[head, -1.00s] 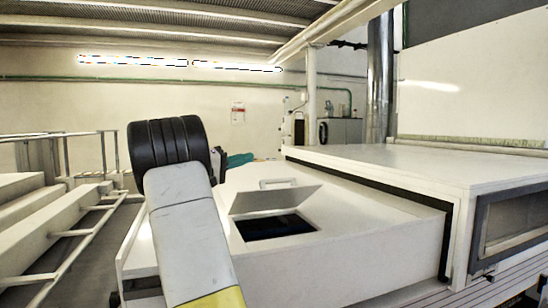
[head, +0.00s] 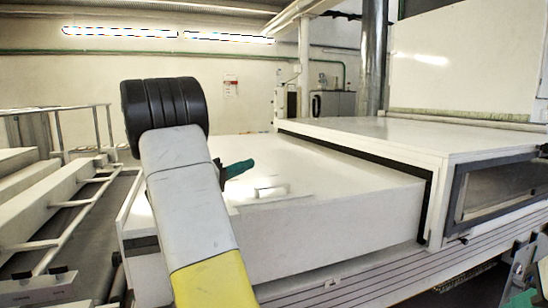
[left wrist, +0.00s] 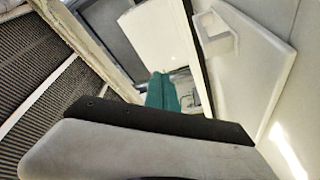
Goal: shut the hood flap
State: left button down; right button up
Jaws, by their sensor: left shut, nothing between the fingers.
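The hood flap (head: 290,196) is a white panel with a handle (head: 271,190) on top of the white hood (head: 330,225). It lies flat or nearly flat, and no dark opening shows. I cannot tell whether it is fully seated. In the left wrist view the flap (left wrist: 240,75) and its handle (left wrist: 213,35) are at upper right. My left gripper (head: 240,168), with teal fingers, is shut and empty, behind and left of the handle and apparently above the hood top. Its fingers also show in the left wrist view (left wrist: 162,92).
A taller white tunnel housing (head: 400,135) with a side window (head: 500,190) stands to the right of the hood. A white railing (head: 75,205) runs along the left. The hood top around the flap looks clear.

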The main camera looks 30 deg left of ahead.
pick_arm(q)
jog(key=shift+s+d+f, duration=0.15)
jog(key=shift+d+f, duration=0.05)
jog(key=shift+f, duration=0.25)
dwell(0.3)
